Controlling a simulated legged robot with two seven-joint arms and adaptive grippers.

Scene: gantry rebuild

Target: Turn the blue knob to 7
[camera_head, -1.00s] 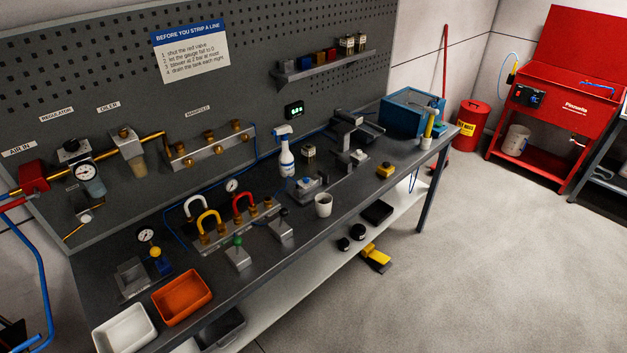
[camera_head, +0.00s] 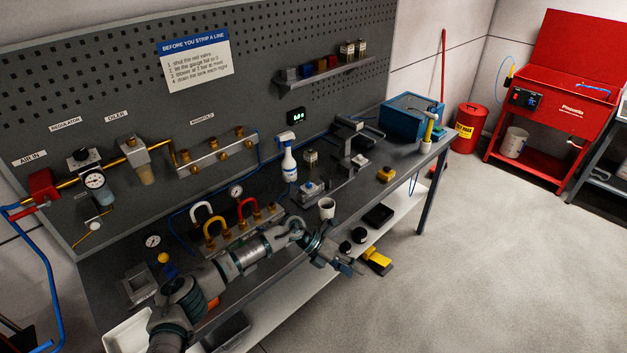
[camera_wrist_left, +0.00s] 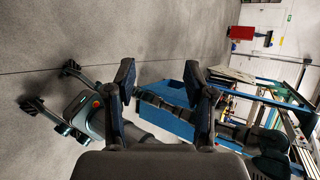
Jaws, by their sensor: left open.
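A small blue part (camera_head: 310,186) sits on a grey block near the bench's middle in the head view. It may be the blue knob; its shape and any numbers are too small to read. My left gripper (camera_head: 350,268) is open and empty over the bench's front edge, nearer the camera than the blue part and apart from it. Its two spread fingers also show in the left wrist view (camera_wrist_left: 160,95), with nothing held between them. The blue part cannot be made out in that view. My right gripper is not in view.
A white cup (camera_head: 326,208) stands between the gripper and the blue part. Open floor lies right.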

